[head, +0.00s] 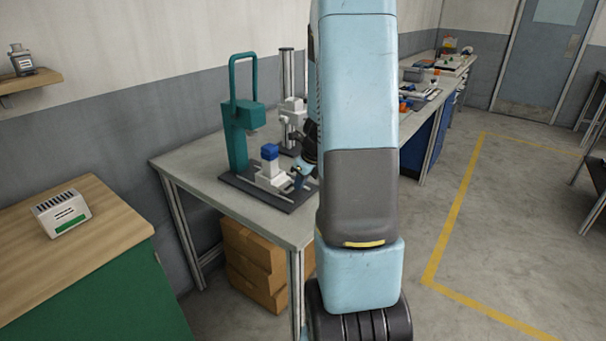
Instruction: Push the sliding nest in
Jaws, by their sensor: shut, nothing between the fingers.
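A teal press (236,139) with a tall loop handle stands on a dark base plate (240,184) on the grey table. The sliding nest (271,176), a white block with a blue part on top, sits on that plate, in front and to the right of the press head, apart from the press column. My gripper (296,181) is shut and empty, just right of the nest at its near side. Whether it touches the nest cannot be told. My arm hides part of the gripper and the table right of it.
A wooden-topped green cabinet (90,235) with a white device (62,212) is at left. Cardboard boxes (250,262) are under the table.

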